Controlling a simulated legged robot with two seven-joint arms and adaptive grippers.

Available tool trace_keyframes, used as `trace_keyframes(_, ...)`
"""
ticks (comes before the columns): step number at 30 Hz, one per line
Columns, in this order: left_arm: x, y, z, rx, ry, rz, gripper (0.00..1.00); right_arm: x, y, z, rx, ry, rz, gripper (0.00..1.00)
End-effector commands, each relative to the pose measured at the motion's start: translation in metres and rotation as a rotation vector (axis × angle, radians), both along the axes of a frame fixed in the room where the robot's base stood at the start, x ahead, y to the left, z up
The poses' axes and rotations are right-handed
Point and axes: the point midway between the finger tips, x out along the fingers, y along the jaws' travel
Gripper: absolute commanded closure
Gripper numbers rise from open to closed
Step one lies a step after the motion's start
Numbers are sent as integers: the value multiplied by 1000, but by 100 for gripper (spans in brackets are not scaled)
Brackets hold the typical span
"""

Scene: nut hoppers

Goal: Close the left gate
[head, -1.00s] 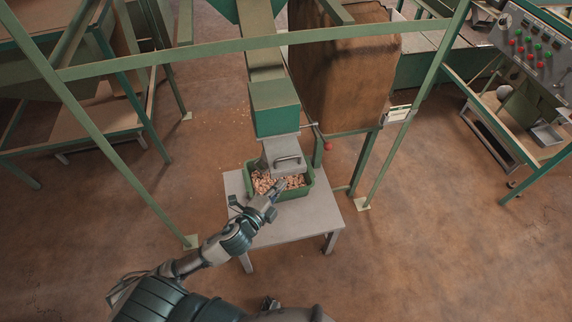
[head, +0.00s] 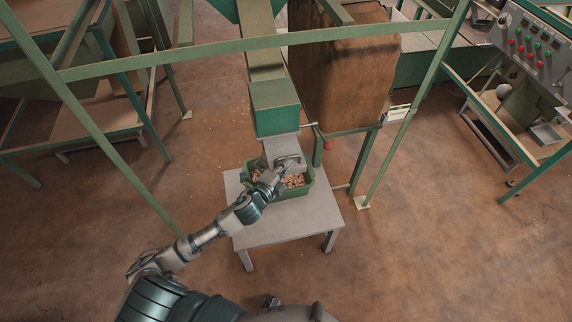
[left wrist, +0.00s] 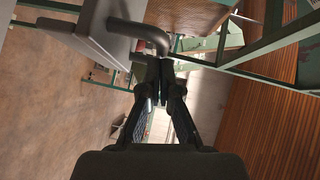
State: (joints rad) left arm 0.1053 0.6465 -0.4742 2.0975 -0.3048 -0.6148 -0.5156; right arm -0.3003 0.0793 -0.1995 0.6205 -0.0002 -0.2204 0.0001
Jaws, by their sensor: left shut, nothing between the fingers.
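The left gate is a grey metal plate (head: 284,150) with a bent bar handle, at the mouth of the green chute (head: 274,108). My left gripper (head: 285,167) is shut and empty, right at the handle in the head view. In the left wrist view its closed fingertips (left wrist: 162,72) lie just below the end of the grey handle (left wrist: 145,32), which sticks out from the plate (left wrist: 95,20). I cannot tell whether they touch. The fingers are beside the handle, not around it. My arm hides part of the plate's lower edge. My right gripper is not in view.
A green tray (head: 309,187) of nuts stands on a grey table (head: 318,213) under the gate. A red ball knob (head: 328,146) is to the right. Green frame posts (head: 408,120) and a crossbar (head: 200,55) surround the area. A control panel (head: 535,45) is at the far right.

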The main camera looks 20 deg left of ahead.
Motion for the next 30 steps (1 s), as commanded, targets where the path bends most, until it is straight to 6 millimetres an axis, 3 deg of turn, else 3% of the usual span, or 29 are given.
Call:
trace_keyframes(15,84,57,1,3,1,4,100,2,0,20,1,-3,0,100)
trace_keyframes(30,89,64,2,3,-1,9,100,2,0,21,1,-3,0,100)
